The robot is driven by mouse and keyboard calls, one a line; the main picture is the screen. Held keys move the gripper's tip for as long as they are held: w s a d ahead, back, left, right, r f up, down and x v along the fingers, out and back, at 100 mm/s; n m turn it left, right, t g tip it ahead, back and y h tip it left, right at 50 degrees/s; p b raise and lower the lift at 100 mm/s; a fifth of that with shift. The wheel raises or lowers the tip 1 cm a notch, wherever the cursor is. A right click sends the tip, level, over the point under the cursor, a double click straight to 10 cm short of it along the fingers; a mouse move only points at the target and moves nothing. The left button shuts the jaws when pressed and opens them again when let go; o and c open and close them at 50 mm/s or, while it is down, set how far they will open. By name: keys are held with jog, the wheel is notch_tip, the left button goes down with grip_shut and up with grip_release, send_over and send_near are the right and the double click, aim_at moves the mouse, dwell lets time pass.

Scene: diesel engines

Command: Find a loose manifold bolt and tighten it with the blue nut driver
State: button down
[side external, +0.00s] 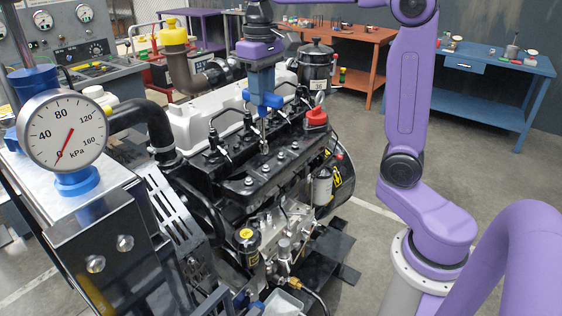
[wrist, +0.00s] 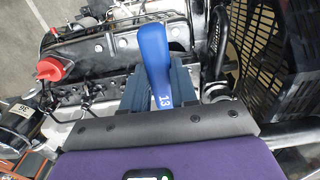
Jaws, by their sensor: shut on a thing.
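My gripper (side external: 263,99) points down over the engine in the side external view and is shut on the blue nut driver. The blue nut driver (wrist: 155,58) shows in the wrist view with its handle, marked 13, between the two dark fingers. In the side external view its thin shaft (side external: 263,132) reaches down to the black manifold (side external: 240,181) on the engine's near side. The tip is at or just above a bolt there; I cannot tell whether it touches. Several silver manifold bolts (side external: 249,181) sit along the top. Which one is loose cannot be seen.
A pressure gauge (side external: 65,131) stands at the left. A red cap (side external: 316,117), a yellow-capped filler (side external: 174,38) and a black canister (side external: 315,65) rise around the engine. Black injector lines (side external: 227,122) stand close behind the driver. Workbenches (side external: 485,70) are in the background.

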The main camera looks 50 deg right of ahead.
jog(key=w+d+r, duration=0.2)
jog(key=d+r, duration=0.1)
jog(key=d, duration=0.8)
notch_tip(320, 180, down, 8)
jog(key=shift+w+a, duration=0.2)
jog(key=shift+a, duration=0.05)
dwell(0.4)
jog(key=shift+f, duration=0.45)
dwell(0.6)
jog(key=shift+f, duration=0.6)
dwell(0.8)
